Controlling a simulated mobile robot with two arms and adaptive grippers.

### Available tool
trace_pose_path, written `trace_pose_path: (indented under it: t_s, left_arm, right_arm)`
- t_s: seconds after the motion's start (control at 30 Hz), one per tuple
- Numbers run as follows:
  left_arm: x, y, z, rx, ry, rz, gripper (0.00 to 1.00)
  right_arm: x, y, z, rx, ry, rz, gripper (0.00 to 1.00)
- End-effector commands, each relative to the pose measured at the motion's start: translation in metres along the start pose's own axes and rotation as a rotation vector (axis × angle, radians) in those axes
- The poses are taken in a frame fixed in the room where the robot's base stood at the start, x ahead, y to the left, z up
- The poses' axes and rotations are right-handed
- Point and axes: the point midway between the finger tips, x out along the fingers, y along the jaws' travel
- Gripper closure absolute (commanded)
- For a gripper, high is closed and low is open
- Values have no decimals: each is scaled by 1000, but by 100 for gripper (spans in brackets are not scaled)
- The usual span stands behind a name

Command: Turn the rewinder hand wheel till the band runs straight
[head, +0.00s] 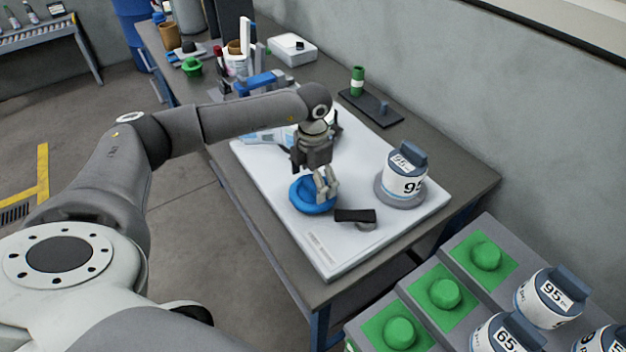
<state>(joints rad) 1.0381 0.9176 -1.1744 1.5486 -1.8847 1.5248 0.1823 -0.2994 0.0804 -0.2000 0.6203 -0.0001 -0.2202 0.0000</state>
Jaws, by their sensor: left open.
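A blue round piece (303,203), which looks like the hand wheel, sits on the white base plate (270,170). My left gripper (327,192) is open and points down at the wheel's right side, covering part of it. I cannot tell whether the fingers touch the wheel. A white reel-like canister (403,181) marked 95, with a blue-grey top, stands on a round grey base at the plate's right. A black arm-like piece (354,215) lies in front of it. I cannot make out the band. My right gripper is not in view.
Green round knobs (445,293) on a stepped grey rack and more marked canisters (545,298) stand at the lower right. Behind the plate are a black tray (368,108) with a green cylinder, a white box (292,50), and cups and tools. The plate's front corner is clear.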

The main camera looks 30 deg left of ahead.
Motion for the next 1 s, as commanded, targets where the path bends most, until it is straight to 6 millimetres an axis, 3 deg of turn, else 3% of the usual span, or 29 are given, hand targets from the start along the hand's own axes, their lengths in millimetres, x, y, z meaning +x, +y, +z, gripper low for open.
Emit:
trace_pose_path:
  t_s: [0.2,0.43,0.8,1.0]
  left_arm:
    - [13,0,0,1,0,-1,11]
    - [14,0,0,1,0,-1,11]
    - [14,-1,0,1,0,-1,56]
    - [14,0,0,13,-1,-1,56]
  right_arm:
    - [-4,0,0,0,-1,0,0]
    - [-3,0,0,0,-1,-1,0]
    - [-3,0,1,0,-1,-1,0]
    - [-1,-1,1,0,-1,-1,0]
